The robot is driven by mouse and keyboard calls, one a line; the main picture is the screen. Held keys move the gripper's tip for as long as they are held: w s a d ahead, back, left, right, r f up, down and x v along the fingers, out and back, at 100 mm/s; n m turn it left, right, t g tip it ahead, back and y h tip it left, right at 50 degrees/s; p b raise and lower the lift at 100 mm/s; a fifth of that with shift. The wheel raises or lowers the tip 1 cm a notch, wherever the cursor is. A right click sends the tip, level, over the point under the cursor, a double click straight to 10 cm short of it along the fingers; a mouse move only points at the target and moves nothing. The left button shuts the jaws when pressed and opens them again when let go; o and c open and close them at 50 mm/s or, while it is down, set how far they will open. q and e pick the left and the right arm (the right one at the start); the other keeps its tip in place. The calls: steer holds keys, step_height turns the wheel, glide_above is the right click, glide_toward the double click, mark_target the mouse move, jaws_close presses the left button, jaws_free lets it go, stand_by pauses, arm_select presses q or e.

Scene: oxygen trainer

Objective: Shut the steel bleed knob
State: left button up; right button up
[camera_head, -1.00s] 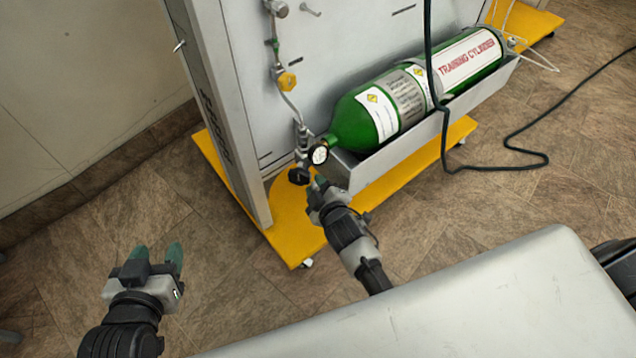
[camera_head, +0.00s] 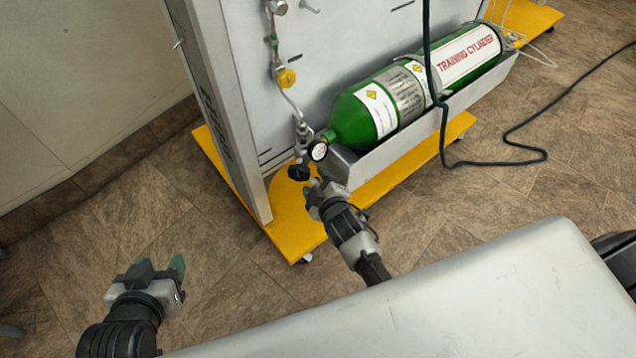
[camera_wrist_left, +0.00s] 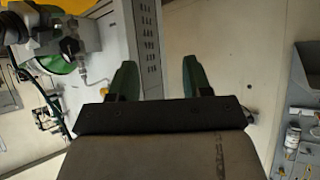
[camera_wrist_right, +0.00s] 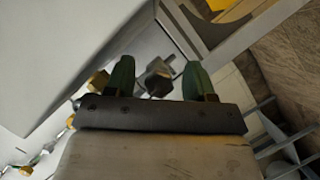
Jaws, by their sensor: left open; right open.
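A small steel fitting (camera_head: 278,7) with a round end sits at the top of the pipework on the grey panel. A dark knob (camera_head: 298,172) sits at the bottom of the pipework, just below a round gauge (camera_head: 319,151). My right gripper (camera_head: 321,184) is open close to this dark knob. In the right wrist view a dark grey faceted knob (camera_wrist_right: 157,78) shows between the open fingers, with no clear contact. I cannot tell which of these is the steel bleed knob. My left gripper (camera_head: 161,265) is open and empty over the floor at the lower left.
A green cylinder (camera_head: 356,120) lies in a grey trough right of the pipework. A yellow knob (camera_head: 287,78) sits higher on the pipe. The panel stands on a yellow wheeled base (camera_head: 295,236). A dark hose (camera_head: 443,135) hangs over the cylinder. Floor at left is clear.

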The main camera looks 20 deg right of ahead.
steer(key=shift+s, duration=0.1)
arm_select(q)
steer(key=s+a+f+g+y+p, duration=0.2)
steer(key=s+a+f+g+p, duration=0.1)
steer(key=s+g, duration=0.4)
steer(key=shift+s+a+f, duration=0.15)
steer(key=shift+s+f, duration=0.05)
steer(key=shift+s, duration=1.05)
arm_select(e)
steer(key=v, duration=1)
steer(key=shift+s, duration=0.3)
steer(key=shift+d+r, duration=0.1)
steer(key=shift+r, duration=0.05)
